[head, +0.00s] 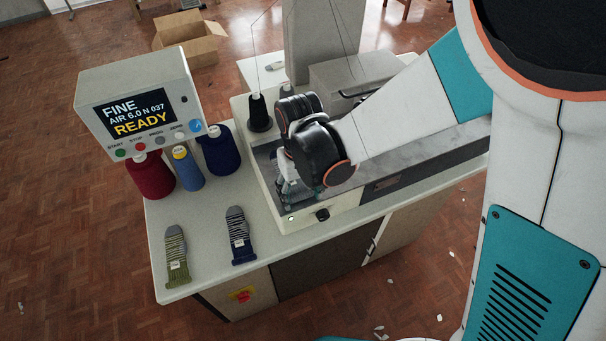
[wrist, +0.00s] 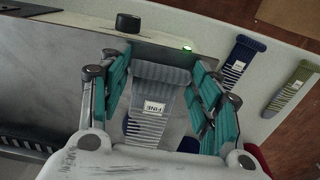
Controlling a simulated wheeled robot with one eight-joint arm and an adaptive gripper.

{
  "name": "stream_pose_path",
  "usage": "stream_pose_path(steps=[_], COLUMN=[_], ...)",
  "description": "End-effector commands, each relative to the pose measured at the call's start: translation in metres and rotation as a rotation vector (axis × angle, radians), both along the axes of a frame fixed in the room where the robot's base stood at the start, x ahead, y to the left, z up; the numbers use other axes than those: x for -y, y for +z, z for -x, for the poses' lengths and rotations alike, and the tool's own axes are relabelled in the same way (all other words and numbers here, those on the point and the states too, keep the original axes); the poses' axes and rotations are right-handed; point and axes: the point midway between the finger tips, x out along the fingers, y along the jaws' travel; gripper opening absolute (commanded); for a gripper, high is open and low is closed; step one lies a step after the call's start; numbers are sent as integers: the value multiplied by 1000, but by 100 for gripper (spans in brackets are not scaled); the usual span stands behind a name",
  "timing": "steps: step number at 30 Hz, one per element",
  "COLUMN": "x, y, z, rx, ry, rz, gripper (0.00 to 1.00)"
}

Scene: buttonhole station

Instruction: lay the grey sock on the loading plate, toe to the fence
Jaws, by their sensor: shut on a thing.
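The grey sock (wrist: 162,75) has pale and dark stripes and a white label reading FINE. In the wrist view it hangs between the teal fingers of my gripper (wrist: 157,68), which is shut on it. In the head view my gripper (head: 297,188) is over the near left part of the buttonhole machine, and my own wrist hides most of the sock there. The bare metal surface of the machine, which looks like the loading plate (wrist: 55,70), lies beside and below my gripper in the wrist view. I cannot make out the fence, nor whether the sock touches the plate.
A navy sock (head: 240,236) and an olive sock (head: 176,256) lie at the table's front left. Crimson (head: 151,178), blue (head: 187,168) and navy (head: 219,150) thread cones stand under the control panel (head: 138,102), which reads READY. A black cone (head: 259,114) stands behind.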

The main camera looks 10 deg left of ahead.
Motion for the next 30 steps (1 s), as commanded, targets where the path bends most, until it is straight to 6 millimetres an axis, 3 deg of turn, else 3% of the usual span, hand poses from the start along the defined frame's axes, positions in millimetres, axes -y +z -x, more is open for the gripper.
stream_pose_path(steps=[8, 9, 11, 23, 30], x=[0, 0, 0, 0, 0], y=[-3, -2, -1, 1, 30], z=[0, 0, 0, 0, 0], rx=[0, 0, 0, 0, 0], ry=[0, 0, 0, 0, 0], rz=[0, 0, 0, 0, 0], gripper=[42, 67, 78, 78, 78])
